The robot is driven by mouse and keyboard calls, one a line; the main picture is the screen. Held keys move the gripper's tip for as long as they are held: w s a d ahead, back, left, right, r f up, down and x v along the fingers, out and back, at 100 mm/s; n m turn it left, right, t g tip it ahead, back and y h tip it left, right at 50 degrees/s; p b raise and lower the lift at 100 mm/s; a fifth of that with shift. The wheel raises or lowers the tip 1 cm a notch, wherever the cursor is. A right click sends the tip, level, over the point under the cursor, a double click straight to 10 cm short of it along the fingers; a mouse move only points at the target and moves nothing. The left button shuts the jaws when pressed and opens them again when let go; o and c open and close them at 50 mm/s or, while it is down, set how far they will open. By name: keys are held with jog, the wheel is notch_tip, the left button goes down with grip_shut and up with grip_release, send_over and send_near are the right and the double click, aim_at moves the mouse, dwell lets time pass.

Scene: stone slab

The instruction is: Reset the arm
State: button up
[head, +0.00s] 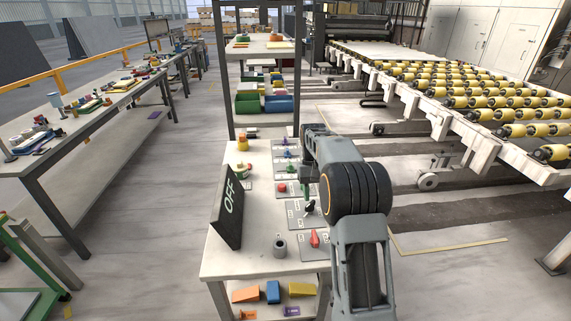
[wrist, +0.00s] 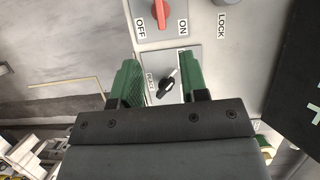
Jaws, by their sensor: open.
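My gripper (wrist: 158,75) is open, its two green fingers apart. Between them in the wrist view is a black rotary knob (wrist: 168,83) with a pale pointer, on a light labelled plate. No contact with the knob shows, and I cannot tell how far above it the fingertips are. In the head view the knob (head: 309,207) stands on the panel table (head: 222,262). My arm reaches over the table's right side and its bent joint hides part of it; the gripper is mostly hidden there.
A red switch (head: 315,239) and grey cylinder (head: 280,245) stand near the knob. A black OFF sign (head: 230,208) stands at the table's left. Shelving with bins (head: 278,103) is behind.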

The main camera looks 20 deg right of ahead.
jog(key=s+a+r+t, duration=0.1)
jog(key=s+a+t, duration=0.2)
jog(key=s, duration=0.4)
jog(key=s+a+r+n+t, duration=0.1)
jog(key=s+a+r+t, duration=0.1)
jog(key=s, duration=0.5)
jog(key=s+a+r+n+t, duration=0.1)
jog(key=s+a+t, duration=0.2)
jog(key=s+a, duration=0.2)
jog(key=shift+s+a+r+t+h, duration=0.25)
jog(key=shift+s+t+h, duration=0.15)
jog(key=shift+s, duration=1)
